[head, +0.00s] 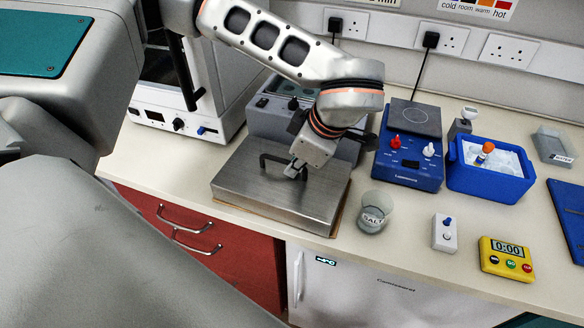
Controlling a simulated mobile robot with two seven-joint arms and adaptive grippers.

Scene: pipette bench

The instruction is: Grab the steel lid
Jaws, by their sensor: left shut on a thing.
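The steel lid (245,190) is a flat, brushed-metal rectangle with a black bar handle (273,158) on top. It lies in the front middle of the counter, over a thin tan edge that shows at its right and front. My left gripper (296,170) comes down from above and is shut on the handle near its right end. The gripper hides part of the handle. I cannot tell whether the lid is lifted at all. My right gripper is not in view.
A grey unit (262,122) stands right behind the lid. Beyond are a blue stirrer (410,165), a blue ice box (485,185), a white switch box (444,233) and a yellow timer (506,260).

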